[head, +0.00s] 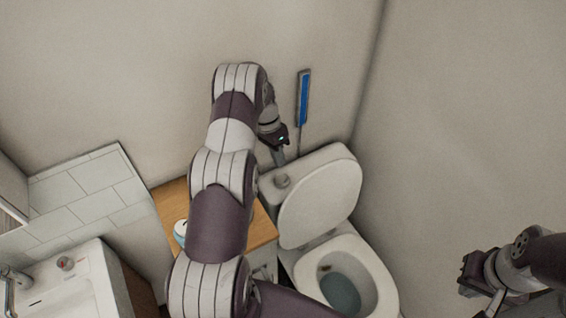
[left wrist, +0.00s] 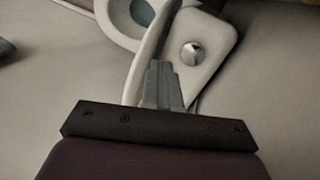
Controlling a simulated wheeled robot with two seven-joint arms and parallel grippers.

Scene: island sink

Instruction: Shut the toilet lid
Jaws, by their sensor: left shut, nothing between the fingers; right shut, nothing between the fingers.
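The white toilet (head: 382,272) stands at the lower middle right in the head view, its bowl open. Its lid (head: 322,203) is raised and leans back near the tank (head: 328,155). My left gripper (head: 281,158) is shut and empty, close to the tank top at the left of the raised lid. In the left wrist view the shut fingers (left wrist: 162,72) point between the lid's edge (left wrist: 150,52) and the tank top with its round button (left wrist: 191,53); whether they touch the lid I cannot tell. My right gripper (head: 466,276) is shut and empty, right of the toilet.
A wooden-topped cabinet (head: 172,200) stands left of the toilet, partly behind my left arm. A sink (head: 75,285) is at the lower left. A blue-and-grey object (head: 303,98) is on the back wall above the tank. Walls close in behind and right.

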